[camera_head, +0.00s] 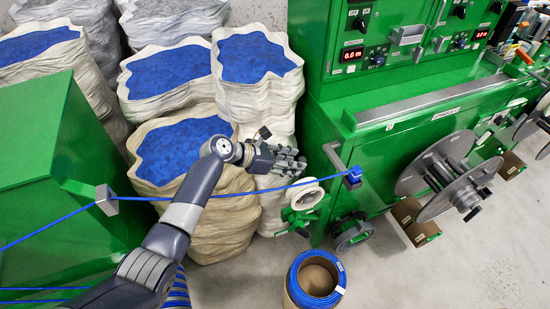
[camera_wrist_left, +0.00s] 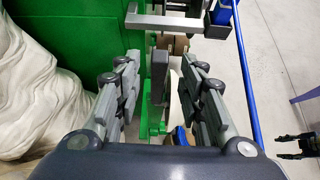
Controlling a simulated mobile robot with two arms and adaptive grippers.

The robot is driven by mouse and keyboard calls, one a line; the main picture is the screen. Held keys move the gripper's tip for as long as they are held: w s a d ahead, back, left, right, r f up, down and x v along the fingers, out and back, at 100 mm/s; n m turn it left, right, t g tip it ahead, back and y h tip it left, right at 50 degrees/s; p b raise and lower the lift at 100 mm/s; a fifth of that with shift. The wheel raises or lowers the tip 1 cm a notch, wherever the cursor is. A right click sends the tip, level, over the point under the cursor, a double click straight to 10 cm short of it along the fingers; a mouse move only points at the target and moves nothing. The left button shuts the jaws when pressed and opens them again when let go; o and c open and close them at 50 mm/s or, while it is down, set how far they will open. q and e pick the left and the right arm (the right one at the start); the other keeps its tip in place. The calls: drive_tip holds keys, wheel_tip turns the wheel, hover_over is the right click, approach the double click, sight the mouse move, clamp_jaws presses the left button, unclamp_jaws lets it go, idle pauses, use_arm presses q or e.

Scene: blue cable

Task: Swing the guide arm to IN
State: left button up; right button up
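The guide arm seems to be the grey metal bar (camera_head: 335,157) on the green machine's near corner, with a blue block (camera_head: 352,179) at the blue cable's end. In the left wrist view the bar (camera_wrist_left: 165,22) and block (camera_wrist_left: 221,14) are ahead, beyond the fingertips. My left gripper (camera_head: 297,163) is left of the bar, apart from it. In its wrist view the fingers (camera_wrist_left: 160,75) are spread wide. A dark grey upright piece shows between them; contact cannot be told. A dark two-pronged gripper (camera_wrist_left: 291,147), seemingly my right one, shows at the right edge with prongs apart.
The taut blue cable (camera_head: 240,193) passes just below my left gripper, above a white pulley (camera_head: 306,195). Sacks of blue granules (camera_head: 256,60) stand behind. A blue cable coil (camera_head: 315,280) is on the floor. Large grey reels (camera_head: 437,165) line the machine. Floor at lower right is clear.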

use_arm(q)
drive_tip(key=v, duration=0.6)
idle(0.5)
drive_tip(key=s+a+f+m+y+b, duration=0.1)
drive_tip(key=s+a+f+m+y, duration=0.3)
drive_tip(key=f, duration=0.8)
drive_tip(key=s+a+f+m+y+b, duration=0.1)
drive_tip(key=s+a+f, duration=0.5)
drive_tip(key=f, duration=0.7)
drive_tip(key=s+a+f+m+y+b, duration=0.1)
drive_tip(key=s+a+f+m+y, duration=0.3)
drive_tip(key=f, duration=0.8)
drive_tip(key=s+a+f+m+g+b, duration=0.1)
drive_tip(key=s+a+f+m, duration=0.3)
drive_tip(key=s, duration=0.8)
drive_tip(key=s+a+f+m+y+b, duration=0.1)
drive_tip(key=s+a+f+m, duration=0.3)
drive_tip(key=s, duration=0.9)
drive_tip(key=s+a+f+m+g+b, duration=0.1)
drive_tip(key=s+a+f+m, duration=0.4)
drive_tip(key=s+f, duration=0.5)
drive_tip(key=shift+s+m+g+y, duration=0.3)
drive_tip(key=shift+s+m+y, duration=0.1)
drive_tip(key=shift+s+m, duration=0.75)
